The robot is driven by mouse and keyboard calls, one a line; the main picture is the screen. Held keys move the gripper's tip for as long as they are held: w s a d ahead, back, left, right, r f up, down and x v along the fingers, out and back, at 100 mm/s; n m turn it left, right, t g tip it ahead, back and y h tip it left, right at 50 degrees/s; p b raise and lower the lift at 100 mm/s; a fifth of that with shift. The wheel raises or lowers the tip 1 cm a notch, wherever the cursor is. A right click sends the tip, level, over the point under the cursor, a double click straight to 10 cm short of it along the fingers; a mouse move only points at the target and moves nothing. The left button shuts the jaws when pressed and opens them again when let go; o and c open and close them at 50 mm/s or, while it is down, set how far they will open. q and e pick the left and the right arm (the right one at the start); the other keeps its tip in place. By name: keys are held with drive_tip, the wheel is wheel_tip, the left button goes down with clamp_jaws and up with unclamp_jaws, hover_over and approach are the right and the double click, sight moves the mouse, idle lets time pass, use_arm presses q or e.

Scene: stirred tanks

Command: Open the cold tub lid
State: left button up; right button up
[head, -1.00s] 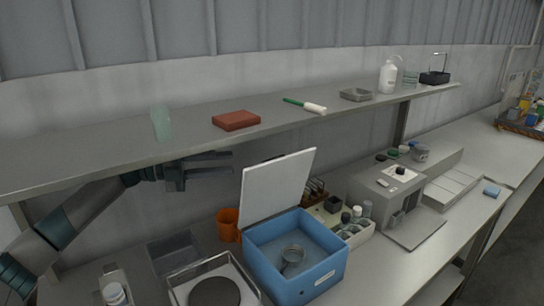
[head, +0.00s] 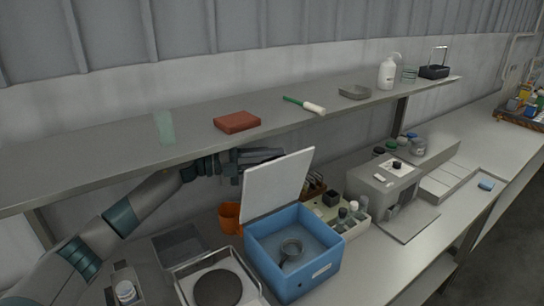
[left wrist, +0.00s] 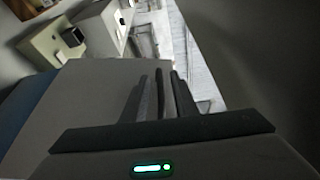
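The cold tub (head: 290,272) is a blue box on the bench in the head view, with a round metal vessel inside. Its pale lid (head: 276,186) stands up at the back edge, leaning slightly, so the tub is open. My left gripper (head: 270,155) is under the shelf, at the back of the lid near its top; contact cannot be made out. Its fingers lie close together with nothing visible between them. In the left wrist view, the fingers (left wrist: 160,95) overlap a grey panel that looks like the lid (left wrist: 85,95). My right gripper is not in view.
The shelf (head: 80,165) runs just above my left arm, carrying a red-brown block (head: 237,122) and a white bottle (head: 387,73). An orange cup (head: 230,218) stands left of the tub. A rack of small bottles (head: 350,222) and a grey machine (head: 383,187) stand to the right.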

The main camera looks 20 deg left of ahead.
use_arm(q)
drive_tip(key=shift+c, duration=0.2)
clamp_jaws()
idle(1.3)
